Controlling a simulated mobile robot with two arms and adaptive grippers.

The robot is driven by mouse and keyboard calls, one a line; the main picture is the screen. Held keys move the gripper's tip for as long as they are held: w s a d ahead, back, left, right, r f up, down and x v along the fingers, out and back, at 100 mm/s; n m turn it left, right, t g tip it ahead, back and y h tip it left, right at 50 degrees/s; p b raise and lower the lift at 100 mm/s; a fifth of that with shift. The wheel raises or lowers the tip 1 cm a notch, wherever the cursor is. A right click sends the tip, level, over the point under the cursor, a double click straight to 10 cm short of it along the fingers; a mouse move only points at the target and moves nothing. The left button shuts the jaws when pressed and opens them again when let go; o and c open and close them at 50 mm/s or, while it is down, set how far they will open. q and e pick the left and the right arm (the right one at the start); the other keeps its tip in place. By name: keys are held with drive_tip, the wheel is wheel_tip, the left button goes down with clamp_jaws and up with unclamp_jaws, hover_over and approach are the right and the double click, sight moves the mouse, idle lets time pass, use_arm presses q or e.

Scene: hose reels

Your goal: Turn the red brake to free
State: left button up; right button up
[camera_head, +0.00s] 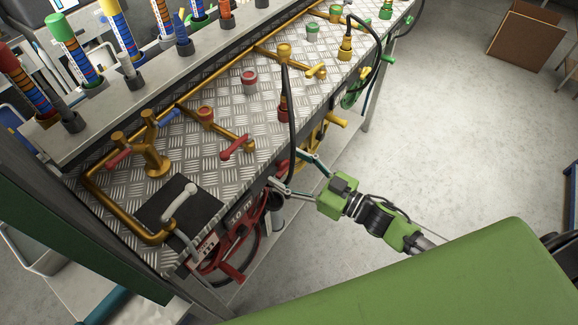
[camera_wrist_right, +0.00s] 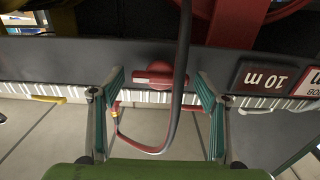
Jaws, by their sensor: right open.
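The red brake (camera_wrist_right: 160,74) is a red knob with a bar across it on the dark front edge of the bench. It shows between my right fingertips in the right wrist view, with the bar roughly level there. A dark hose (camera_wrist_right: 183,60) hangs in front of its right side. In the head view a small red part, seemingly the brake (camera_head: 282,166), shows at the bench edge. My right gripper (camera_head: 286,171) is open, its two fingers either side of the brake; I cannot tell whether they touch anything. My left gripper is not in view.
The red hose reel (camera_head: 236,243) hangs under the bench, with yellow (camera_head: 326,128) and green (camera_head: 352,92) reels farther along. A dark "10 m" plate (camera_wrist_right: 265,77) sits right of the brake. Brass pipes and valves cover the tread-plate top (camera_head: 225,120). The floor (camera_head: 450,130) is open.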

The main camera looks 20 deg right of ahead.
drive_tip(key=c, duration=1.1)
drive_tip(key=n, duration=0.3)
drive_tip(key=shift+a, duration=0.1)
drive_tip(key=n, duration=0.3)
drive_tip(key=shift+n, duration=0.3)
drive_tip(key=n+b, duration=0.1)
drive_tip(key=n, duration=0.4)
drive_tip(key=shift+a+f+n+b, duration=0.1)
drive_tip(key=shift+f+n+b, duration=0.05)
drive_tip(key=shift+n+b, duration=0.15)
drive_tip(key=n+b, duration=0.2)
drive_tip(key=n, duration=0.3)
drive_tip(key=shift+f+n, duration=0.1)
drive_tip(key=shift+n, duration=0.2)
drive_tip(key=shift+s, duration=0.1)
